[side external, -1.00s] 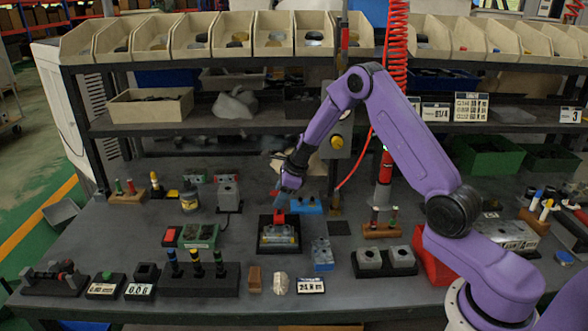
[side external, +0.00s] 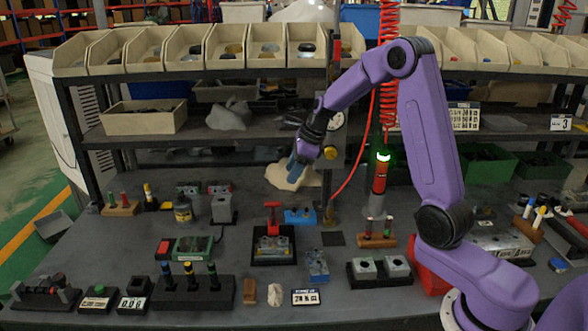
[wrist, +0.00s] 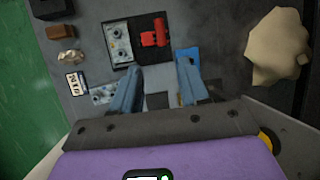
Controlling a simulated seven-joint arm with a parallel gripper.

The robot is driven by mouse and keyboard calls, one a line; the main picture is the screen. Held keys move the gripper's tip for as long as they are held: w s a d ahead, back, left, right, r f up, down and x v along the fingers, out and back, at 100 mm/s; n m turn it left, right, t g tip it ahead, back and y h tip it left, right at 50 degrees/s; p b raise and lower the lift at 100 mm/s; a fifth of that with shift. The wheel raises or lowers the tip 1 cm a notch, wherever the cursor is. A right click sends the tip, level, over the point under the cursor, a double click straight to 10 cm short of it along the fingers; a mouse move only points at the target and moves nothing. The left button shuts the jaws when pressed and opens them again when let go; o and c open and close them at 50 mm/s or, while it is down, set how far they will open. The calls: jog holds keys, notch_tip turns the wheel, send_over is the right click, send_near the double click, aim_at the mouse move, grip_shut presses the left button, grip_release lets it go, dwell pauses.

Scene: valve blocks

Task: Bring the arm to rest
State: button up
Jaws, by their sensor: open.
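My gripper (side external: 294,172) is raised above the back part of the bench, with nothing between its fingers. In the wrist view my gripper (wrist: 155,85) shows two blue-grey fingers spread apart over the bench. A valve block (side external: 273,247) sits in a black tray below and to the left of my gripper. A red T-shaped piece (side external: 272,212) stands at the back of that block; in the wrist view the red piece (wrist: 154,36) lies beyond the fingers. A blue block (side external: 300,217) is right of the tray.
A crumpled beige cloth (side external: 290,178) lies behind my gripper. A red driver with a lit green ring (side external: 380,180) stands to the right under a coiled red hose (side external: 389,70). Shelves with bins (side external: 140,117) line the back. Several small blocks crowd the bench front.

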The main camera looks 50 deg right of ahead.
jog(key=shift+r, duration=0.1)
jog(key=s+a+r+n+g, duration=0.2)
jog(key=s+a+n+g, duration=0.1)
jog(key=s+a+n, duration=1.5)
jog(key=s+d+n, duration=0.1)
jog(key=s+n, duration=0.9)
jog(key=s+d+n+g+h, duration=0.1)
jog(key=s+d+n, duration=0.1)
jog(key=s+n, duration=0.8)
jog(key=shift+s+d+n+h, duration=0.2)
jog(key=shift+d+n+h, duration=0.1)
jog(key=shift+n, duration=0.3)
